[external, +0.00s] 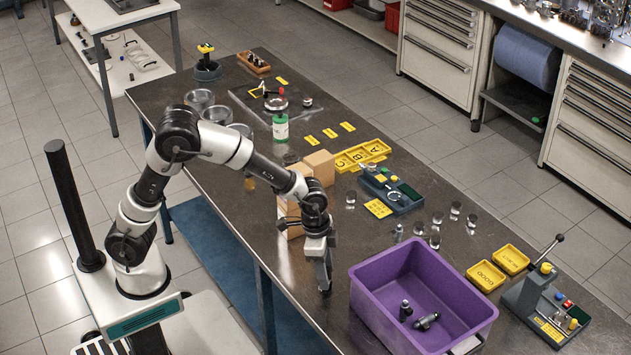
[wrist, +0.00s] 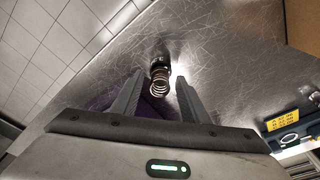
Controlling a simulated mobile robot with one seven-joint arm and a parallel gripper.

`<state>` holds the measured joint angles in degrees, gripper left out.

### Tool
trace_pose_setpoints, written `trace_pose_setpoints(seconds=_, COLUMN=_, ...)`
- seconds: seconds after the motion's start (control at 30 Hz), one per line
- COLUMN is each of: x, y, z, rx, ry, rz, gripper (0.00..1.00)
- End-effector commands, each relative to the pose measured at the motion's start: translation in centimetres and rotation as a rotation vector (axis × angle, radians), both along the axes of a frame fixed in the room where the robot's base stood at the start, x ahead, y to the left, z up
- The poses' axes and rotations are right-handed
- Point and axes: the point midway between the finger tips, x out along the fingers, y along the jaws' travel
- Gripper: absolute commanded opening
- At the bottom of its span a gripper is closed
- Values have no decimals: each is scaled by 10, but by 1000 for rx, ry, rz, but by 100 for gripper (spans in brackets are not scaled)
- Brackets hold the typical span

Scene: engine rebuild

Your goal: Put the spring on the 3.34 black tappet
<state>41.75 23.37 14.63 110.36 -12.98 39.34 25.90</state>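My gripper (external: 325,289) is low over the near edge of the table, left of the purple crate. In the wrist view my gripper (wrist: 161,80) is open, with a finger on each side of a coiled metal spring (wrist: 160,84). A gap shows between the spring and each finger. A small dark piece (wrist: 159,62) shows at the far end of the spring; it may be the black tappet, but I cannot read a size on it. I cannot tell whether the spring sits on it or only overlaps it in view. The external view does not show the spring clearly.
A purple crate (external: 365,298) with dark parts inside stands right of my gripper. Several small metal cylinders (external: 455,210) stand beyond it. Cardboard boxes (external: 320,166), a yellow lettered tray (external: 361,154) and a grey fixture (external: 391,190) lie farther back. Yellow trays (external: 486,276) and a lever press (external: 545,303) are at right.

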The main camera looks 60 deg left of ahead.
Motion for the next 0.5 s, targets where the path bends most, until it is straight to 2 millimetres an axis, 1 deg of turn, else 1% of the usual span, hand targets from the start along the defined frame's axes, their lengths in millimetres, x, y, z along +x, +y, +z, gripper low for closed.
trace_pose_setpoints(seconds=0.13, x=0, y=0, z=2, rx=0, ry=0, rz=0, gripper=41)
trace_pose_setpoints(seconds=0.27, x=0, y=0, z=12, rx=-3, ry=-1, rz=0, gripper=41)
trace_pose_setpoints(seconds=0.37, x=-2, y=2, z=29, rx=-3, ry=-4, rz=-1, gripper=41)
trace_pose_setpoints(seconds=0.5, x=-5, y=6, z=60, rx=-3, ry=-4, rz=0, gripper=41)
